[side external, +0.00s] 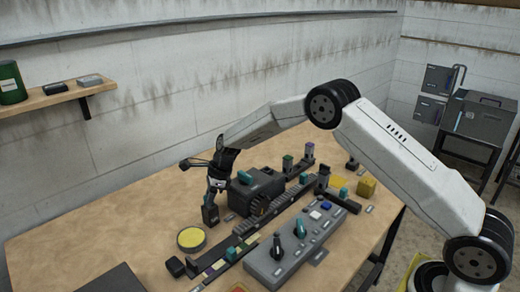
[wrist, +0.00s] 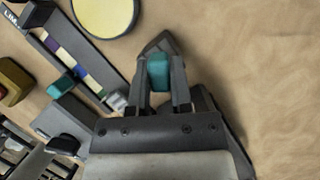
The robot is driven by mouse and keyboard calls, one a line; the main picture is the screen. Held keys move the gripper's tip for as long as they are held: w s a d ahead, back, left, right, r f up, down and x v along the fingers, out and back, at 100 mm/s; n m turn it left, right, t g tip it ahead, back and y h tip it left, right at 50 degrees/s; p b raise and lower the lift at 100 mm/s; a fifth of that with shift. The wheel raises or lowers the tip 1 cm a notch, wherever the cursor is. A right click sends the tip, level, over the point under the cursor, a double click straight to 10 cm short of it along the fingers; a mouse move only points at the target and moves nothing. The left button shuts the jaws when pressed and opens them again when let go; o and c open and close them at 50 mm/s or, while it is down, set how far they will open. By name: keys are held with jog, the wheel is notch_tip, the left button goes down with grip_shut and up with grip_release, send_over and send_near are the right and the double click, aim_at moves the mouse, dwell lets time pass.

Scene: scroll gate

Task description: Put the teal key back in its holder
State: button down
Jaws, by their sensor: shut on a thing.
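My gripper (side external: 217,185) points down near the left end of the black machine. In the wrist view, my gripper (wrist: 160,90) is shut on a teal block (wrist: 158,72), which appears to be the teal key. A dark grey piece (wrist: 160,42) shows just beyond the teal block. In the side external view, a dark upright block (side external: 210,214) shows directly below my fingers. I cannot tell whether this dark piece is the holder or part of the key, nor whether it touches the table.
A black machine (side external: 262,190) with a teal top stands right of my gripper. A yellow disc (side external: 191,239) lies in front of it. A long dark rail (side external: 270,225) and a grey control panel (side external: 290,252) with levers lie to the right.

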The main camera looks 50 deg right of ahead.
jog(key=shift+f, duration=0.25)
dwell(0.3)
grip_release()
dwell(0.4)
jog(key=shift+r, duration=0.1)
jog(key=shift+r, duration=3.4)
